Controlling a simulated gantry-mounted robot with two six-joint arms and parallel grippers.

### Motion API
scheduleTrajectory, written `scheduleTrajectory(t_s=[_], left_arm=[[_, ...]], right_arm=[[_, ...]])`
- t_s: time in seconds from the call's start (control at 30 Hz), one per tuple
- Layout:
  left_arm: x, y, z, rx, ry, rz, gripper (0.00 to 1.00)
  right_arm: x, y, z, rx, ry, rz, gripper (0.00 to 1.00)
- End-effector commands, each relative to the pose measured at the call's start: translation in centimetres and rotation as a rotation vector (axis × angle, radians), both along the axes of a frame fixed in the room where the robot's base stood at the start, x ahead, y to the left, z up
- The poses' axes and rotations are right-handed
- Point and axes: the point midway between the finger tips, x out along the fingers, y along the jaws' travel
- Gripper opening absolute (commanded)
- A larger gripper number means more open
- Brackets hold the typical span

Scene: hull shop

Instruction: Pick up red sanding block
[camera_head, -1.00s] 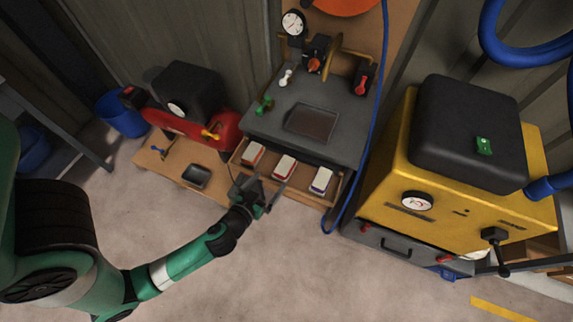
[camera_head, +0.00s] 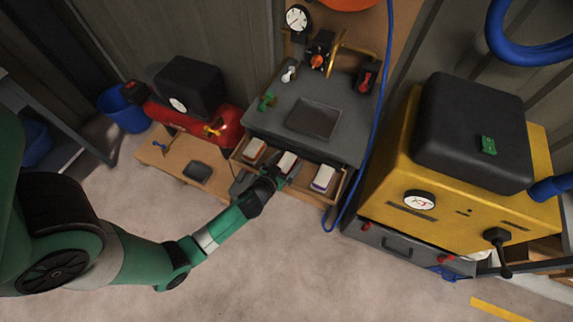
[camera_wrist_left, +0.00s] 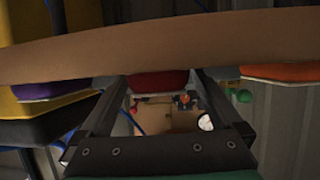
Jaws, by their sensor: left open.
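The red sanding block (camera_head: 287,160), with a pale top, sits in the middle of the open drawer (camera_head: 331,197) under the grey bench. My left gripper (camera_head: 279,175) is at the drawer's front edge, over the near end of this block and partly hiding it. In the left wrist view the red block (camera_wrist_left: 158,82) shows between the two spread fingers of the left gripper (camera_wrist_left: 160,85), partly covered by a brown board. I cannot tell whether the fingers touch it. My right gripper is not in view.
An orange block (camera_head: 254,151) lies left of the red one and a purple block (camera_head: 323,178) lies right of it. A grey tray (camera_head: 314,119) is on the bench top. A yellow machine (camera_head: 385,180) stands to the right. The floor in front is clear.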

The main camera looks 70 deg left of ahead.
Motion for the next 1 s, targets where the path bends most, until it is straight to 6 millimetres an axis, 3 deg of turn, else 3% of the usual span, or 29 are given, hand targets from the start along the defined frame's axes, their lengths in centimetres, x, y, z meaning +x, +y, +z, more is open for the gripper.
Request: scheduleTrajectory(t_s=[0.13, 0.63, 1.0], left_arm=[[0.0, 0.0, 0.0, 0.000, 0.000, 0.000, 0.98], [-0.1, 0.0, 0.0, 0.000, 0.000, 0.000, 0.09], [-0.1, 0.0, 1.1, 0.000, -0.001, 0.001, 0.09]], right_arm=[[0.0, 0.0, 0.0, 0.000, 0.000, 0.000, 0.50], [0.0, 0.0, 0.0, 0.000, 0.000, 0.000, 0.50], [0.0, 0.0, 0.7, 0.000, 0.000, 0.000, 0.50]])
